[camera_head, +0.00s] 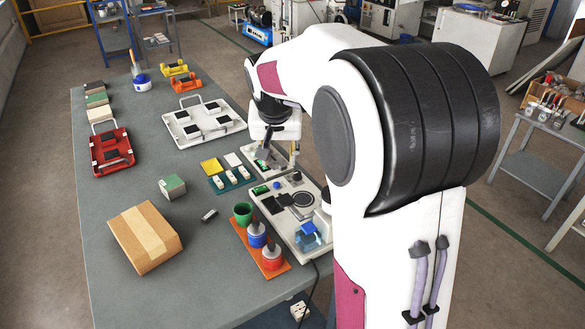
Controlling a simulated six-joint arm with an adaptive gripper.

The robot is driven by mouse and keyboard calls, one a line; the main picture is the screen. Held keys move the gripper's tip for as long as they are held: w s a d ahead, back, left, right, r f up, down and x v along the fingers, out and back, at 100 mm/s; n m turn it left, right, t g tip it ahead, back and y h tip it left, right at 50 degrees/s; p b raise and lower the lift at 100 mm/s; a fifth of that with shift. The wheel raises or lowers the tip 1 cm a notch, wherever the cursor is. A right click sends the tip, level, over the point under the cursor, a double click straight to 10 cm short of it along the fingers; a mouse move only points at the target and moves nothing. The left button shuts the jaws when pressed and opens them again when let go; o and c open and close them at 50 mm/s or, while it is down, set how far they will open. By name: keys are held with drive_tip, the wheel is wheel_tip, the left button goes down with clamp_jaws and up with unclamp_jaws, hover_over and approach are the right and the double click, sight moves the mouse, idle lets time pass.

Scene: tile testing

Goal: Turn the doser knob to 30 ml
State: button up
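My gripper (264,146) points down over the right side of the grey table, below the white wrist. It is small and partly hidden by the wrist, so its opening cannot be judged. Just under it is a small pale device (277,172) with a lit green display (262,165); I cannot tell whether they touch. No doser knob or ml scale can be read at this size. My arm hides the station's right edge.
An orange tray (240,229) holds a green cup (243,213) and bottles with blue (257,235) and red (272,257) bodies. A cardboard box (145,237), a white tray (200,121) and a red carrier (111,150) stand left. The table's front is clear.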

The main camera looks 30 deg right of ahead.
sight(297, 173)
drive_tip(key=w+d+f+m, duration=0.2)
drive_tip(key=w+d+f, duration=0.7)
drive_tip(key=d+f, duration=0.1)
drive_tip(key=shift+f+m+g+h, duration=0.15)
drive_tip(key=shift+m+g+h, duration=0.15)
drive_tip(key=shift+g, duration=0.1)
drive_tip(key=shift+d+f, duration=0.1)
drive_tip(key=shift+x, duration=3.8)
drive_tip(key=shift+c, duration=0.2)
clamp_jaws()
